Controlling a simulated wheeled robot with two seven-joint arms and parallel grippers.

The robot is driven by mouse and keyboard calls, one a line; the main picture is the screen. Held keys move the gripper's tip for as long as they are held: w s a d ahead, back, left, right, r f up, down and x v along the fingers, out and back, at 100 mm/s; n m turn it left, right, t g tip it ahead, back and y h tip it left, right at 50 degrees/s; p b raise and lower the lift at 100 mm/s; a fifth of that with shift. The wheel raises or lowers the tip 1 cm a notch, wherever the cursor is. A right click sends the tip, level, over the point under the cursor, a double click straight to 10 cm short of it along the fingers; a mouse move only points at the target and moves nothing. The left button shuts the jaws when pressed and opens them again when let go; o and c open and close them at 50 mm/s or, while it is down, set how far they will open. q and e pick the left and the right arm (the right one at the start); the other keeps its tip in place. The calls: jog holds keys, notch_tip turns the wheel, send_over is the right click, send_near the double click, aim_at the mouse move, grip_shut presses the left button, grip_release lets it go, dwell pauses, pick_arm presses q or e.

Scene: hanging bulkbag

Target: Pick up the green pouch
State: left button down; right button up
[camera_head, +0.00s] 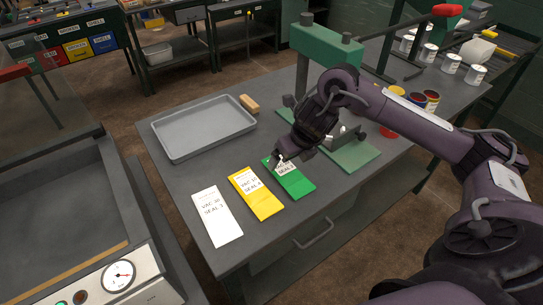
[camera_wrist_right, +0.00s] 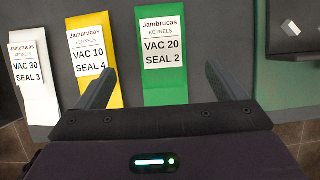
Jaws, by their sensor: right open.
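The green pouch (camera_head: 296,184) lies flat on the grey table, to the right of a yellow pouch (camera_head: 268,205) and a white pouch (camera_head: 226,226). In the right wrist view the green pouch (camera_wrist_right: 166,90) carries a label reading VAC 20 SEAL 2. My right gripper (camera_head: 282,160) is above the far end of the green pouch, its arm coming in from the right. In the wrist view its two fingers (camera_wrist_right: 160,85) are spread apart, with the green pouch showing between them and nothing held. My left gripper is not in view.
A grey tray (camera_head: 203,154) and a tan block (camera_head: 249,104) lie behind the pouches. A green press-like device (camera_head: 340,150) stands just right of my gripper. A machine with a gauge (camera_head: 118,275) is at the left. Cans (camera_head: 430,53) stand at the back right.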

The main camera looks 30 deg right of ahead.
aim_at(283, 166)
jog(key=shift+w+d, duration=0.1)
jog(key=shift+w, duration=0.25)
jog(key=shift+w+f, duration=0.2)
jog(key=shift+f, duration=0.2)
jog(key=x, duration=0.1)
jog(key=p+x, duration=0.1)
jog(key=x, duration=0.1)
jog(key=shift+s+f, duration=0.2)
jog(key=shift+f, duration=0.2)
jog(key=shift+x, duration=1.25)
jog(key=shift+w+f, duration=0.15)
jog(key=shift+f, duration=0.05)
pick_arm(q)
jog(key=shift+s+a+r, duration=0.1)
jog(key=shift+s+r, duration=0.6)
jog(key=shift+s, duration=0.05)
pick_arm(e)
jog(key=shift+r, duration=0.1)
jog(key=c, duration=1.1)
